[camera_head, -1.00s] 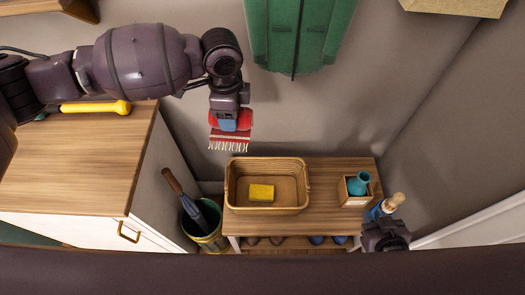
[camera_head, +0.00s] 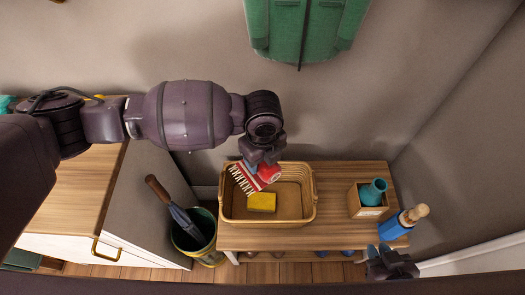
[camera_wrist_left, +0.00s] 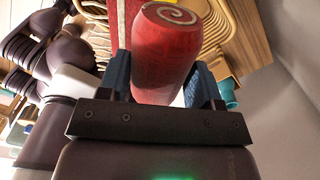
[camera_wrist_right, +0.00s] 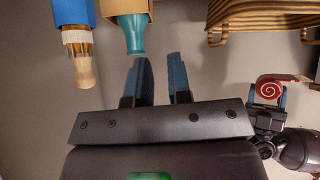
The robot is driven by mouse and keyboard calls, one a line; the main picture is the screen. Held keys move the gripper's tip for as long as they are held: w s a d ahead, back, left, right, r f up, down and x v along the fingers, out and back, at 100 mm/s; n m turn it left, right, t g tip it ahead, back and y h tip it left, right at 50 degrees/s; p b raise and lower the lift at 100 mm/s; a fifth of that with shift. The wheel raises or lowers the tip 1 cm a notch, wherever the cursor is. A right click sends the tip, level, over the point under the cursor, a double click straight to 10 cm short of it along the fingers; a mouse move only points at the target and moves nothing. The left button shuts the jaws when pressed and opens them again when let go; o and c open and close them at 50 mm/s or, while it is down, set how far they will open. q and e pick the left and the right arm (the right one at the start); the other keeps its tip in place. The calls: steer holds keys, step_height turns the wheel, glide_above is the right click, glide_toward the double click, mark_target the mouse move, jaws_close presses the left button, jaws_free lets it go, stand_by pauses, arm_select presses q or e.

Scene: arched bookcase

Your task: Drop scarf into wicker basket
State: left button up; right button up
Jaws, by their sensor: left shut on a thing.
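The scarf (camera_head: 268,173) is red with a white fringe and looks rolled up. My left gripper (camera_head: 262,160) is shut on it. In the left wrist view the scarf (camera_wrist_left: 168,50) shows its spiral end between the blue fingers (camera_wrist_left: 160,85). The wicker basket (camera_head: 268,222) stands on the wooden bench, and the scarf with its fringe overlaps the basket's back left part in the head view. I cannot tell whether the scarf touches it. A yellow sponge-like block (camera_head: 262,202) lies in the basket. My right gripper (camera_wrist_right: 162,75) is open and empty, low at the right in the head view.
On the bench (camera_head: 335,185), right of the basket, a small box (camera_head: 368,205) holds a teal vase (camera_head: 373,192). A blue item with a wooden top (camera_head: 400,222) is near the bench's right end. An umbrella bucket (camera_head: 205,245) stands left. A green coat (camera_head: 305,30) hangs behind.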

mark_target(263, 166)
arm_select(q)
step_height(263, 166, down, 4)
steer(key=shift+r+b, duration=0.2)
steer(key=shift+b, duration=0.6)
steer(key=shift+f, duration=0.3)
steer(key=shift+r, duration=0.15)
steer(key=o, duration=0.9)
steer(key=shift+o, duration=0.7)
